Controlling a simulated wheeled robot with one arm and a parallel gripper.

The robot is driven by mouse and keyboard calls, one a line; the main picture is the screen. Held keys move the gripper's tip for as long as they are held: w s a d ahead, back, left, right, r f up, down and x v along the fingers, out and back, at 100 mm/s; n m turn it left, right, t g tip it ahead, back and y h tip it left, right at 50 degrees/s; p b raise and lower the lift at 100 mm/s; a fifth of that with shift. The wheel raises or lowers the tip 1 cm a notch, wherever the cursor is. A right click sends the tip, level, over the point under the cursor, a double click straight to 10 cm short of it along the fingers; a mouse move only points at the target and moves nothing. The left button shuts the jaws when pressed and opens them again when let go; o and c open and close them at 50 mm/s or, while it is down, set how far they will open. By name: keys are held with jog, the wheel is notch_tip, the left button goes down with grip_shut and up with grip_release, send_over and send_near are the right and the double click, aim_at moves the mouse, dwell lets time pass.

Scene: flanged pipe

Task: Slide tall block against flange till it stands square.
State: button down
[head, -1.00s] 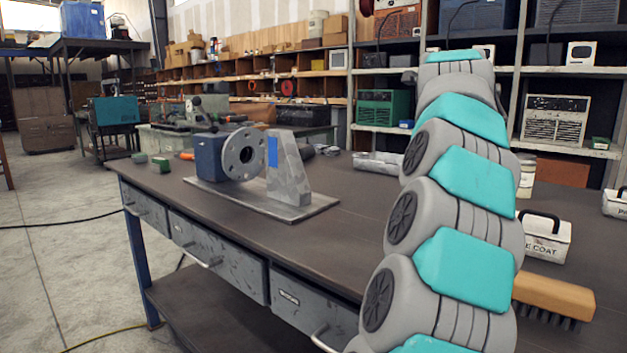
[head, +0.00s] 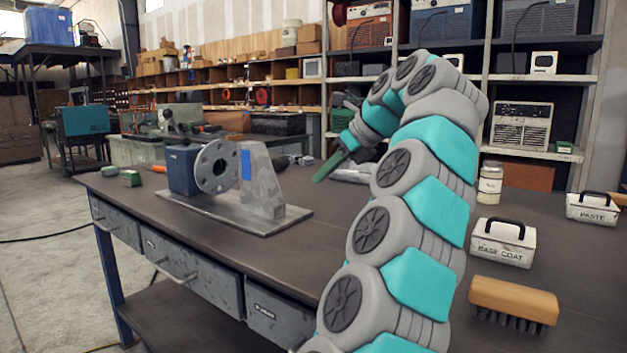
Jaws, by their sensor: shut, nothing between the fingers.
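The tall block (head: 262,185) is a grey, mottled, tapering block with a blue patch on its left side. It stands on a flat metal plate (head: 230,214) on the workbench. The flange (head: 214,168) is a round grey disc with bolt holes, fixed to a blue block (head: 182,171) at left. The tall block stands just right of the flange; I cannot tell if they touch or if it is square to it. My gripper (head: 322,173) shows as shut green fingers pointing down-left, right of the tall block and apart from it, holding nothing.
The base coat box (head: 503,247), paste box (head: 593,212), a brush (head: 513,298) and a jar (head: 490,186) stand on the right of the bench. Small green blocks (head: 131,178) lie at the far left. The bench front (head: 300,262) is clear.

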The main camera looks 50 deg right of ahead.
aim_at(278, 202)
jog(key=x, duration=0.9)
jog(key=shift+w+f, duration=0.2)
jog(key=shift+w+r, duration=0.1)
jog(key=shift+w, duration=1.7)
jog(key=shift+a, duration=0.15)
